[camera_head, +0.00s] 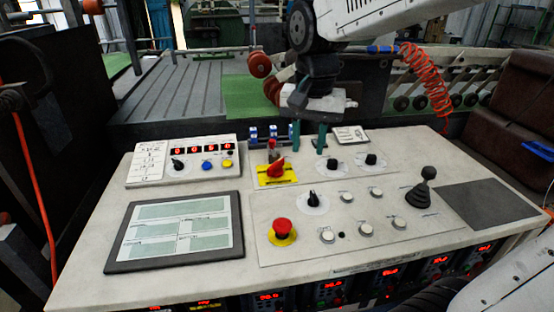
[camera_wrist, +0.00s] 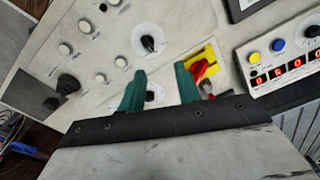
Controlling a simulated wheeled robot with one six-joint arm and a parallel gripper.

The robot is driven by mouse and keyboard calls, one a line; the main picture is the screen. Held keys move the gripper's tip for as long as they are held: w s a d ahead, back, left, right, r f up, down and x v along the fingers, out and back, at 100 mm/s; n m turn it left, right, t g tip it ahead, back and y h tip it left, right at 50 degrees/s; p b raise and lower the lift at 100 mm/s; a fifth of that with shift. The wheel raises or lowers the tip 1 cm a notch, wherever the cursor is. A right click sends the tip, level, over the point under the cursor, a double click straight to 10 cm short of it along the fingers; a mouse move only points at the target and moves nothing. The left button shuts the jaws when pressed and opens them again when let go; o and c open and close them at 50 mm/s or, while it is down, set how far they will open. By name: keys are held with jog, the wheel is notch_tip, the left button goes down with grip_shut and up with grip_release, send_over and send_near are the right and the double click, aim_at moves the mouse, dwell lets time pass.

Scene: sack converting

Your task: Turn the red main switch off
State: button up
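The red main switch (camera_head: 274,169) is a rotary handle on a yellow plate (camera_head: 290,182), near the upper middle of the sloping console. Its handle lies slantwise, its upper end to the right. In the wrist view the red switch (camera_wrist: 200,70) is just beyond the right-hand finger, partly hidden by it. My gripper (camera_head: 308,143) is above the back of the console, to the right of and behind the switch. In the wrist view my gripper (camera_wrist: 160,84) has its two green fingers apart with nothing between them. It does not touch the switch.
A red emergency stop button (camera_head: 282,229), black knobs (camera_head: 313,199) and a joystick (camera_head: 422,190) stand up from the panel. A display box (camera_head: 183,160) is left of the switch. A framed sheet (camera_head: 174,230) lies front left. Small blue-topped parts (camera_head: 253,134) stand behind the switch.

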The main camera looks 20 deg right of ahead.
aim_at(276, 163)
jog(key=w+f+m, duration=0.1)
jog(key=w, duration=0.3)
jog(key=w+a+f+m, duration=0.1)
jog(key=w+f+m, duration=0.1)
jog(key=w, duration=0.2)
jog(key=w+f+m, duration=0.1)
jog(key=w, duration=0.4)
jog(key=shift+a+f+m+g, duration=0.3)
jog(key=shift+a+f, duration=0.05)
jog(key=shift+a, duration=0.05)
notch_tip(276, 163, down, 8)
jog(key=shift+r, duration=0.1)
grip_shut()
